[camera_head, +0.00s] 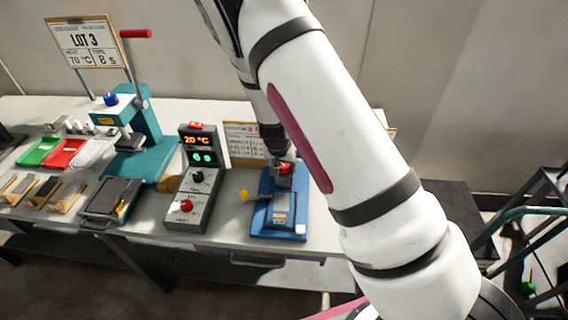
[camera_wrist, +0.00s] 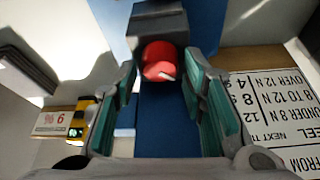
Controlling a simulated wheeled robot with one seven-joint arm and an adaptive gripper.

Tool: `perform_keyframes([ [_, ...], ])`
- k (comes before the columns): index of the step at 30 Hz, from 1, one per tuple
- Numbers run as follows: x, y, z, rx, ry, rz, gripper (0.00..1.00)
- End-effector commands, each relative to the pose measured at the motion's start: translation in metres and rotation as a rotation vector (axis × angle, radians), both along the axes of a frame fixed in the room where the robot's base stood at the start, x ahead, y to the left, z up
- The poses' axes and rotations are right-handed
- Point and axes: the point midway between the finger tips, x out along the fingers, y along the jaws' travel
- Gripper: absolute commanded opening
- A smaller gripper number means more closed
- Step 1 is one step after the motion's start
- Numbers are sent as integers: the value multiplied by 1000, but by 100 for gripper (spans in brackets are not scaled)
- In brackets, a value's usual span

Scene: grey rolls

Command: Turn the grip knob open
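The red knob (camera_head: 285,168), which I take to be the grip knob, sits on the blue tester (camera_head: 279,232) at the right of the bench. In the wrist view the red knob (camera_wrist: 160,58) has a pale pointer mark on its face and lies beyond and between my two teal-padded fingers. My gripper (camera_wrist: 159,80) is open, with a gap on both sides of the knob. I see no contact. In the head view my arm hides most of my gripper and part of the tester.
A grey control box (camera_head: 195,190) with lit displays and a red knob stands left of the tester. A teal press (camera_head: 140,130) and trays are further left. A printed card (camera_wrist: 275,110) is close on the right in the wrist view.

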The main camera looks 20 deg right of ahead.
Motion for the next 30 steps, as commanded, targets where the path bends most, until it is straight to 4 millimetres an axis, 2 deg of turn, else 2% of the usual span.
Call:
perform_keyframes([
  [15,-30,20,87,1,-3,5,38],
  [21,-37,23,104,0,-1,3,38],
  [30,-38,23,107,1,0,0,38],
])
